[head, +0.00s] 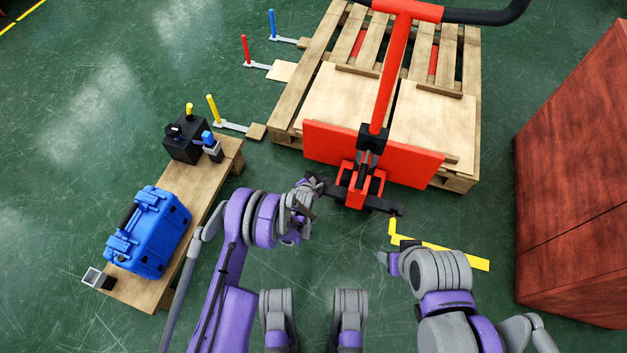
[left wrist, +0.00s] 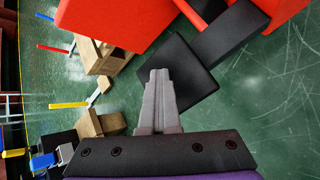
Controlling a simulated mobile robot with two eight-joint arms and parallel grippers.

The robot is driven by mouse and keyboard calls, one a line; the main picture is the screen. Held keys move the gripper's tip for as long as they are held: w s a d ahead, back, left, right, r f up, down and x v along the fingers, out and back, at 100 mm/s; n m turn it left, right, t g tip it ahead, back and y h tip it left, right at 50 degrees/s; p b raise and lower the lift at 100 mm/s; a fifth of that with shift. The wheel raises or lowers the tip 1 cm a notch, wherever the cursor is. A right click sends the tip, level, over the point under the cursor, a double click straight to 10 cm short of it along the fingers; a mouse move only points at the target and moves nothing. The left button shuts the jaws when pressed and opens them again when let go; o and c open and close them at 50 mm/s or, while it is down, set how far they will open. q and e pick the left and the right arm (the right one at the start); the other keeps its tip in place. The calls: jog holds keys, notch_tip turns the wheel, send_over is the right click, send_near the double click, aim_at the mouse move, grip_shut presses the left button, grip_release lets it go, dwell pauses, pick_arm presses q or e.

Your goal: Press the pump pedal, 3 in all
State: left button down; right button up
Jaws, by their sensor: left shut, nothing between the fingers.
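The red pallet jack (head: 351,187) stands at the pallet, its long handle rising at the top. A black bar crosses its base, with a flat black pedal-like plate at the left end. The plate shows in the left wrist view (left wrist: 188,72) beside my shut fingers. My left gripper (head: 312,184) is shut and empty, close to that plate; whether it touches cannot be told. In the left wrist view its fingertips (left wrist: 158,74) overlap the plate's left edge. My right gripper (head: 384,260) is apart from the jack at lower right; its jaws are too small to read.
A wooden pallet (head: 290,110) lies under the jack. A bench (head: 205,192) at left carries a blue case (head: 148,232) and a black box (head: 185,146). Yellow, red and blue upright levers stand behind. A reddish crate (head: 575,180) stands at right.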

pick_arm(q)
jog(key=shift+f, duration=0.5)
dwell(0.4)
jog(key=shift+r, duration=0.1)
jog(key=shift+r+p, duration=1.1)
jog(key=shift+r, duration=0.75)
notch_tip(320, 180, up, 5)
jog(key=p, duration=0.2)
jog(key=shift+p, duration=0.3)
